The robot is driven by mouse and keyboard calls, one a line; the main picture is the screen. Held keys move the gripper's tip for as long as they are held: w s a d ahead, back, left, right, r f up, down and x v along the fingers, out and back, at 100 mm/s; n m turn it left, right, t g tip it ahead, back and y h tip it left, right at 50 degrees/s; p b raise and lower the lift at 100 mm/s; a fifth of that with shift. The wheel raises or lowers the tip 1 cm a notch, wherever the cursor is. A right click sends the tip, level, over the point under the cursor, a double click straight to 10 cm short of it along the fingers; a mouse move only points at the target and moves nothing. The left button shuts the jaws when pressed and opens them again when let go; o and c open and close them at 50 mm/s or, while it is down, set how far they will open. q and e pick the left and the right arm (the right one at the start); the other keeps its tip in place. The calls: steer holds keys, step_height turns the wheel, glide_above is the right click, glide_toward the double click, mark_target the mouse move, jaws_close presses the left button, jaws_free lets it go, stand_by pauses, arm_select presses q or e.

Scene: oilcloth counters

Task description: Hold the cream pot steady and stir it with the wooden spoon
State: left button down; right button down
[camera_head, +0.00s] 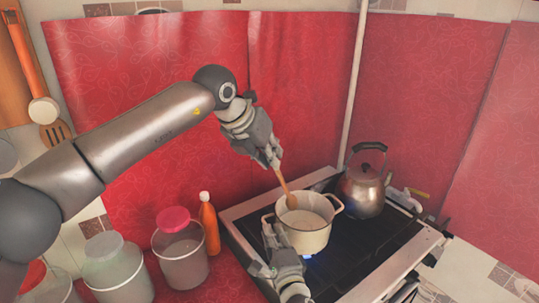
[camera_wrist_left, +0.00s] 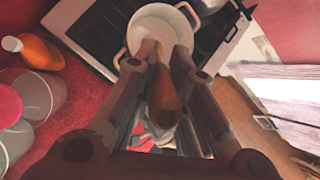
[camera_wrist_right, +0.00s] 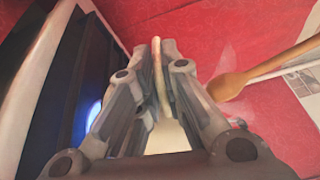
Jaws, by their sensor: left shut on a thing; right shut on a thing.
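The cream pot (camera_head: 312,240) stands upright on the stove, with pale contents inside; its rim also shows in the left wrist view (camera_wrist_left: 127,36). My left gripper (camera_head: 272,160) is above the pot, shut on the handle of the wooden spoon (camera_head: 284,184). In the left wrist view the spoon handle (camera_wrist_left: 164,98) lies between the fingers. My right gripper (camera_head: 275,236) is at the pot's near left side, shut on its rim or handle (camera_wrist_right: 158,62); which is unclear.
A blue flame (camera_head: 308,256) shows by the pot's base on the stove (camera_head: 236,216). A metal kettle (camera_head: 366,192) stands just right of the pot. An orange bottle (camera_head: 209,228) and lidded jars (camera_head: 182,258) stand left of the stove. Red oilcloth (camera_head: 300,90) covers the wall behind.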

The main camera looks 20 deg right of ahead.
steer(key=shift+f, duration=0.1)
stand_by(0.3)
arm_select(q)
steer(key=shift+r, duration=2.5)
arm_select(e)
steer(key=c, duration=1.5)
jaws_free()
steer(key=s, duration=1.2)
steer(key=shift+a, duration=0.25)
